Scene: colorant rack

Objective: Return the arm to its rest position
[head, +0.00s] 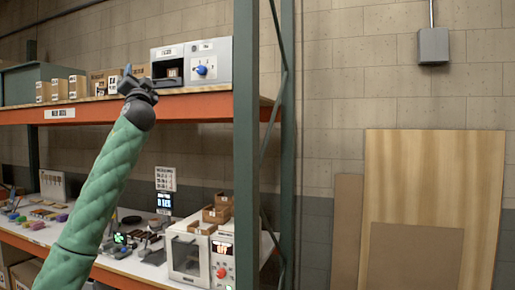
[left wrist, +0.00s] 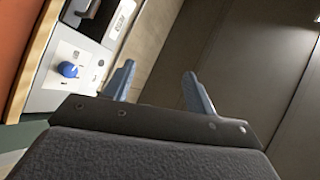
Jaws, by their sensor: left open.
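My left arm, in a green sleeve, rises from the bottom left in the head view. Its gripper (head: 129,80) is up at the level of the upper shelf, in front of the boxes there. In the left wrist view the two blue-grey fingers of the left gripper (left wrist: 158,85) stand wide apart with nothing between them. A grey-white device with a blue knob (head: 211,66) is on the upper shelf, to the right of the gripper. That device also shows at the upper left of the wrist view (left wrist: 50,88). My right gripper is not in view.
The orange-edged upper shelf (head: 190,107) runs beside the gripper, ending at a green rack post (head: 246,150). The lower shelf holds a white oven-like device (head: 189,256) and several small items. Wooden boards (head: 430,185) lean on the wall at right.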

